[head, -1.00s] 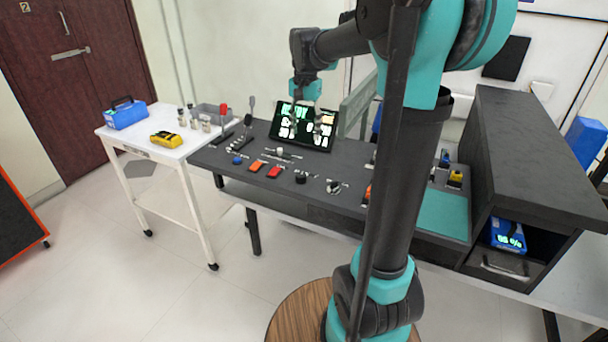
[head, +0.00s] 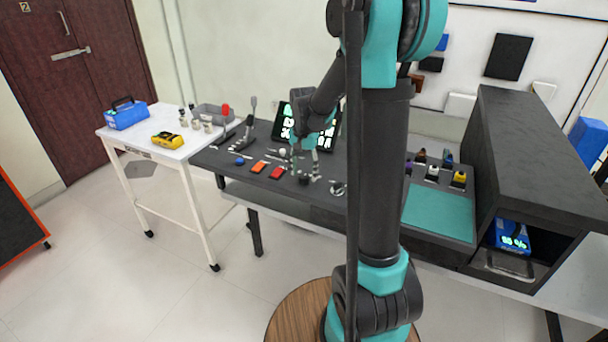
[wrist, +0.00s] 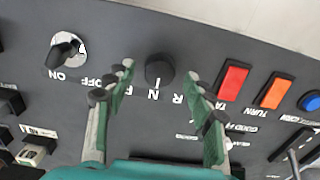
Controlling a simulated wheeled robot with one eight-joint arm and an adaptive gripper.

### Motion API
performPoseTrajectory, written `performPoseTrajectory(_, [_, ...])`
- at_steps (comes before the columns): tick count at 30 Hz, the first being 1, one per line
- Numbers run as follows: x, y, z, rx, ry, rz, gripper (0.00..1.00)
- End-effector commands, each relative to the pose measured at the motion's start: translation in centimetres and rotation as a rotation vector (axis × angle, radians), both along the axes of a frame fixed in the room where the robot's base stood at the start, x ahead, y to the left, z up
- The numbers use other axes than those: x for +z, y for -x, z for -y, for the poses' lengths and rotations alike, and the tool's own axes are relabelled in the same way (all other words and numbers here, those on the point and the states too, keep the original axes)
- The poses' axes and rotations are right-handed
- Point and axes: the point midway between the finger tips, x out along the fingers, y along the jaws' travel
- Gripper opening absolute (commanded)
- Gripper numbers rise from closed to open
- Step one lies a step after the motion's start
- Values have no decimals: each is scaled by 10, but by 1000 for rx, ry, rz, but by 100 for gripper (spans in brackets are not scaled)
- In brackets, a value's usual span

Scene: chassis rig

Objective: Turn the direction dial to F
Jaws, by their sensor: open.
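The direction dial (wrist: 159,69) is a round black knob on the dark panel, with white letters F, N and R beside it. A short white mark shows between the knob and the N. My gripper (wrist: 160,73) is open, with one green fingertip on each side of the dial in the wrist view. Gaps show between the knob and both fingers; I cannot tell how high the tips are above the panel. In the head view my gripper (head: 305,174) is low over the console, and the dial is largely hidden by it.
A rotary switch (wrist: 66,50) marked ON and OFF is left of the dial in the wrist view. A red button (wrist: 232,80), an orange button (wrist: 274,91) and a blue round button (wrist: 309,101) are to the right. A lit screen (head: 326,134) stands behind my gripper in the head view.

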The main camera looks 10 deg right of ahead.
Motion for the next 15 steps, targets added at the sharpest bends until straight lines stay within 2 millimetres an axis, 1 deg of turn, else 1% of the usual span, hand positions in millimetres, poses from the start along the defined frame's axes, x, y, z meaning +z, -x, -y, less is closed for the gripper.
performPoseTrajectory(1, [-5,0,0,0,0,0,54])
performPoseTrajectory(5, [-12,0,0,0,0,0,54])
performPoseTrajectory(14, [-13,0,0,0,0,0,54])
performPoseTrajectory(15, [-13,0,0,0,0,0,49])
